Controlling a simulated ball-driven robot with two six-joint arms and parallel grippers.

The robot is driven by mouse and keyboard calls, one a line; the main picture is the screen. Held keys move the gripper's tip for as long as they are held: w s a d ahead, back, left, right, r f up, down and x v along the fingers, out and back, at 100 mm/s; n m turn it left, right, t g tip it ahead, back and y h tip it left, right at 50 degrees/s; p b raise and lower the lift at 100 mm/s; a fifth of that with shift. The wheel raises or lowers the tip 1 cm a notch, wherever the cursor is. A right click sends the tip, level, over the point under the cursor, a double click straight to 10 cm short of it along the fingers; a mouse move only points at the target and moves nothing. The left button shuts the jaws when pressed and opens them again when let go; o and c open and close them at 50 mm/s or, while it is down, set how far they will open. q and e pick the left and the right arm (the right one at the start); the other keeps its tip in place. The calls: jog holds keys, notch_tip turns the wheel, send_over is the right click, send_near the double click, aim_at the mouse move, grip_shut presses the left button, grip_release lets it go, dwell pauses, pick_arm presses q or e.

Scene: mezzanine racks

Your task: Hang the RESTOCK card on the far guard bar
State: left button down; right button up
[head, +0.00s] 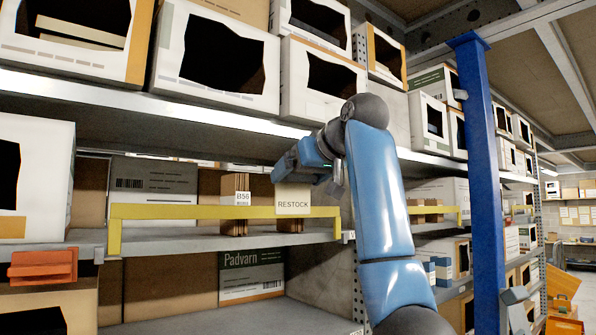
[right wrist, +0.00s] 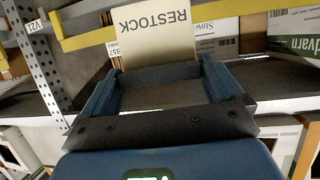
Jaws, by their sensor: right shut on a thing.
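The RESTOCK card (head: 293,203) is a pale rectangle with dark letters, upright in the head view in front of the right part of the near yellow guard bar (head: 180,212). My right gripper (head: 298,178) is shut on its upper edge. In the right wrist view the card (right wrist: 155,38) shows upside down between the fingertips (right wrist: 158,70), with a yellow bar (right wrist: 85,42) behind it. I cannot tell whether card and bar touch. Another yellow guard bar (head: 432,210) shows farther along the rack, partly hidden by my right arm. My left gripper is not in view.
A brown cardboard stack labelled B56 (head: 236,200) stands behind the near bar, left of the card. A blue post (head: 480,170) rises right of my arm. An orange object (head: 43,266) is at lower left. White boxes (head: 215,60) fill the upper shelf.

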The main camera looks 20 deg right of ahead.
aim_at(297, 181)
jog(key=shift+n+g+y, duration=0.3)
jog(key=shift+n+y, duration=0.4)
jog(key=s, duration=0.1)
jog(key=s+a+f, duration=0.1)
jog(key=s, duration=0.1)
jog(key=s+a, duration=0.1)
jog(key=shift+s+f+p, duration=0.4)
jog(key=shift+a, duration=0.1)
